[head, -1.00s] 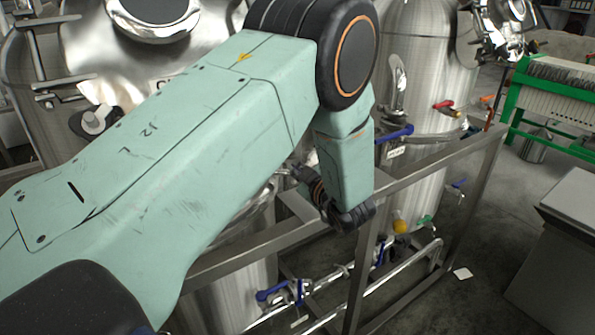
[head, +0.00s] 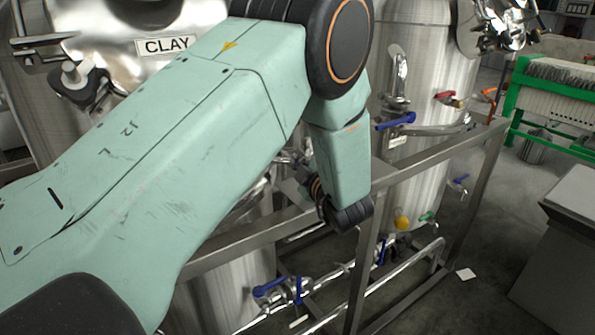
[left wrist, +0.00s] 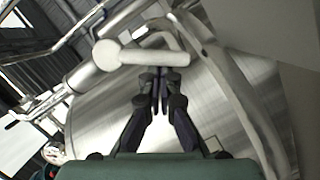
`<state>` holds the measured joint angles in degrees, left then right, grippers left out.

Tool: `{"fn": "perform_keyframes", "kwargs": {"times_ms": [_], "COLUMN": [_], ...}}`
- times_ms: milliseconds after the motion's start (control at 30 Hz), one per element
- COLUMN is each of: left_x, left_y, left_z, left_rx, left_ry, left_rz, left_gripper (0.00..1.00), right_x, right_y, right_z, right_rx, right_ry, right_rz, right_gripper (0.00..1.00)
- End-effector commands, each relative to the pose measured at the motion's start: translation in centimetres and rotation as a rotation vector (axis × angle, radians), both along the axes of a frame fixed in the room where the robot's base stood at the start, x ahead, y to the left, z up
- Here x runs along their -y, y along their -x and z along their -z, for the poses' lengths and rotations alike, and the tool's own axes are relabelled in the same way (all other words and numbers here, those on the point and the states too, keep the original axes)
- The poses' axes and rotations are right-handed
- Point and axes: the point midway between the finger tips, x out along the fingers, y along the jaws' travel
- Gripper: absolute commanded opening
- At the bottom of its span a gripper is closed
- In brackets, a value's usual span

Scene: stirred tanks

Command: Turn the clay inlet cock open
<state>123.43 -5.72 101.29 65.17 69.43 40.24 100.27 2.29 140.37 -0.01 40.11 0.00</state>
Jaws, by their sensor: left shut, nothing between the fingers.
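The steel tank with the CLAY label (head: 168,45) stands at the left in the head view, largely covered by my left arm. I cannot tell which cock is the clay inlet cock; it may be hidden behind that arm. In the left wrist view my left gripper (left wrist: 160,98) is shut and empty, in front of a brushed steel tank wall (left wrist: 100,125). A pale rounded fitting with a bar (left wrist: 140,55) lies just beyond the fingertips; contact cannot be told. In the head view the fingers are mostly hidden behind the arm. My right gripper is not in view.
A steel frame rail (head: 440,155) crosses in front of the tanks. A blue-handled cock (head: 395,120) and a red-handled one (head: 449,98) sit on the right tank. More blue handles (head: 270,288) are on low pipes. A green-framed filter press (head: 560,105) stands far right.

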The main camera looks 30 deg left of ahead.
Motion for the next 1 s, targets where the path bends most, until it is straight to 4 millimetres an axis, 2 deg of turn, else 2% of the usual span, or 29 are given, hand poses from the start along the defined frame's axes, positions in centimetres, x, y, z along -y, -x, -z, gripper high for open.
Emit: {"fn": "perform_keyframes", "kwargs": {"times_ms": [33,100,400,633,1000], "left_x": [0.1,0.2,0.5,0.6,0.6], "left_y": [-0.1,-0.3,-1.0,-1.3,-1.4], "left_z": [1.0,1.2,1.8,1.9,2.0], "left_rx": [0.038,0.09,0.28,0.311,0.308], "left_ry": [0.015,0.037,0.116,0.128,0.129], "left_rz": [0.001,0.001,0.003,0.002,0.002], "left_gripper": [0.0,0.0,0.0,0.0,0.0], "right_x": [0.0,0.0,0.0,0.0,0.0], "right_y": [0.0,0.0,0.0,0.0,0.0], "right_z": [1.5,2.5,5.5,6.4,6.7], "right_rx": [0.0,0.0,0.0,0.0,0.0], "right_ry": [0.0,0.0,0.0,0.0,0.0], "right_rz": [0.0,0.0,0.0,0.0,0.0], "right_gripper": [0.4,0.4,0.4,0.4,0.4]}}
